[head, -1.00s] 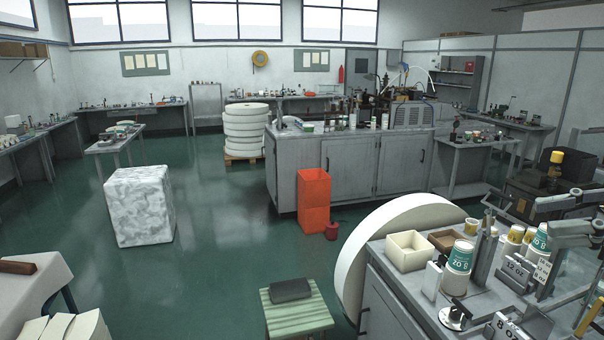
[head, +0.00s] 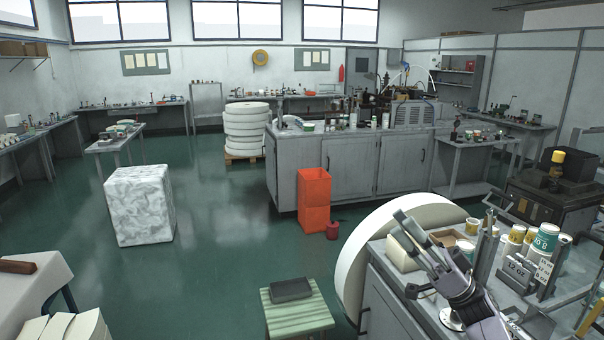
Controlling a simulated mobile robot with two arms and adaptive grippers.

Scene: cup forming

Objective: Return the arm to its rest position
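My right gripper (head: 402,250) has come into the head view at the lower right, over the near grey bench (head: 385,300). Its grey fingers point up and to the left, with a gap between them and nothing held in them. The wrist below it is grey and purple. My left gripper is not in view.
A striped stool (head: 300,312) and orange bins (head: 314,190) stand left. Open green floor lies between.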

